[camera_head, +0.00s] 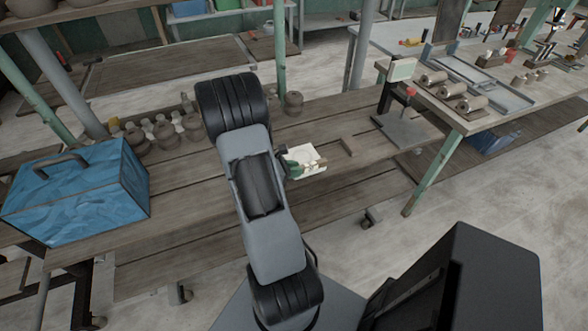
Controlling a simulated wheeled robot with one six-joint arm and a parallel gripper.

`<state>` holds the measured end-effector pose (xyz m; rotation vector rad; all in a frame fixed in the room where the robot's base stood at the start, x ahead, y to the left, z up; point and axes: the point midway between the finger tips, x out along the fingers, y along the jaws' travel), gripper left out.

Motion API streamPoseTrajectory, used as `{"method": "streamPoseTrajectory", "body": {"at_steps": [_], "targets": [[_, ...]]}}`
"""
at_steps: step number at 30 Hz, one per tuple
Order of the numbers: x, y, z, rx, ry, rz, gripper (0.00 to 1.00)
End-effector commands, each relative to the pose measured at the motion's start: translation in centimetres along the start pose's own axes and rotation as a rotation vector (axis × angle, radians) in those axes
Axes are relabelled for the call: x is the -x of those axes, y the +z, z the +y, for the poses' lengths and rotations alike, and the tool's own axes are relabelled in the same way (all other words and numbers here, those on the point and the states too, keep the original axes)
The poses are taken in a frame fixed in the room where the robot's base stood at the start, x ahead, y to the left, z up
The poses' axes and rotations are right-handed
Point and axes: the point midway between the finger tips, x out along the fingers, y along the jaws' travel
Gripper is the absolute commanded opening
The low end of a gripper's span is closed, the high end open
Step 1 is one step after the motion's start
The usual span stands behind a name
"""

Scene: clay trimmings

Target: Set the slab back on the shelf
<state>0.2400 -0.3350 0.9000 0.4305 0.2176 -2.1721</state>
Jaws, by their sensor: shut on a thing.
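A pale, flat slab (305,153) with green and brown patches on it shows just right of my arm, over the wooden shelf (220,188). My gripper (291,166) is at its left side, partly hidden by my arm, and is shut on it. I cannot tell whether the slab touches the boards or hangs just above them.
A blue toolbox (78,193) stands at the left of the shelf. Several brown pots (165,135) line its back edge. A dark plate with an upright post (408,130) is at the right end. Bare boards lie between the toolbox and my arm.

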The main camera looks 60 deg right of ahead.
Motion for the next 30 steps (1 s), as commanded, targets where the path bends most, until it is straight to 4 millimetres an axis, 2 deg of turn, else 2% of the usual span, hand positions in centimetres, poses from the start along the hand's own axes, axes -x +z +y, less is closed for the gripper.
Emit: {"method": "streamPoseTrajectory", "body": {"at_steps": [25, 26, 30], "targets": [[-0.5, -1.3, 0.0, -0.001, 0.002, -0.001, 0.0], [-0.6, -1.3, 0.0, 0.001, 0.001, 0.001, 0.2], [-0.6, -1.4, 0.0, 0.001, 0.001, 0.001, 0.33]]}}
